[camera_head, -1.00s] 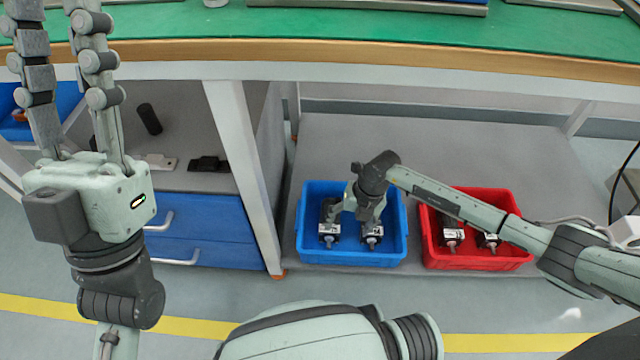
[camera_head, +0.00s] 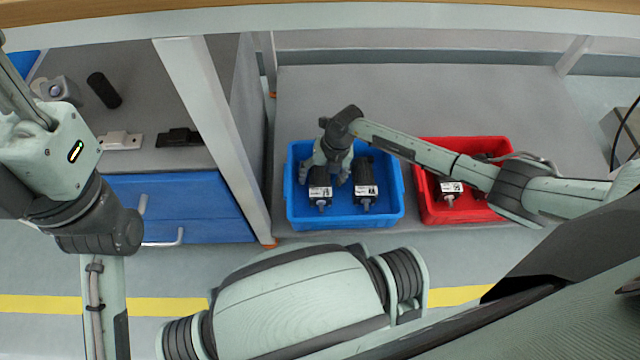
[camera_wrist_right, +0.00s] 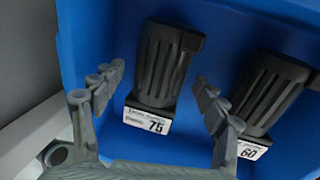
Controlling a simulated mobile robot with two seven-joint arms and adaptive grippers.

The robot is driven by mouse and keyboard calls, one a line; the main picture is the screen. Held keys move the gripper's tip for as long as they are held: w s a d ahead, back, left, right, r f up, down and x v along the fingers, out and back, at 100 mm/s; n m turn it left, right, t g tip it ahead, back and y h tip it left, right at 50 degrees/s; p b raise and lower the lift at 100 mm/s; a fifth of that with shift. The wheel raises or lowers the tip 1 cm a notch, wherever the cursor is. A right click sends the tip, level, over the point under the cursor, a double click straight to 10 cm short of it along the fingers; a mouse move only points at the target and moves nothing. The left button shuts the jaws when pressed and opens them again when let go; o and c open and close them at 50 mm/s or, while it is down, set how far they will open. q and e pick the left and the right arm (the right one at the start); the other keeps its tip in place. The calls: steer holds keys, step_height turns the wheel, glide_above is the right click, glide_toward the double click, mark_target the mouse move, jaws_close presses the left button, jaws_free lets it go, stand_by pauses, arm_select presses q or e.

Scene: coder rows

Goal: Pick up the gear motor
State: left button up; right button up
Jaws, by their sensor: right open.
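Two dark gear motors with white labels lie in the blue bin (camera_head: 345,222): the left gear motor (camera_head: 320,193) and the right gear motor (camera_head: 365,188). My right gripper (camera_head: 323,177) is down in the bin at the left motor. In the right wrist view my right gripper (camera_wrist_right: 159,77) is open, its fingers on either side of the motor labelled 75 (camera_wrist_right: 160,66); contact is not clear. The motor labelled 60 (camera_wrist_right: 268,95) lies just right of the right finger.
A red bin (camera_head: 468,218) at right holds more motors, partly hidden by my right arm. Both bins stand on a grey low shelf (camera_head: 430,95). A table leg (camera_head: 210,130) and blue drawers (camera_head: 180,200) stand left of the blue bin.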

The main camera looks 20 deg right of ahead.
steer(key=shift+c, duration=0.5)
steer(key=c, duration=1.2)
steer(key=shift+w, duration=0.15)
steer(key=shift+r, duration=0.15)
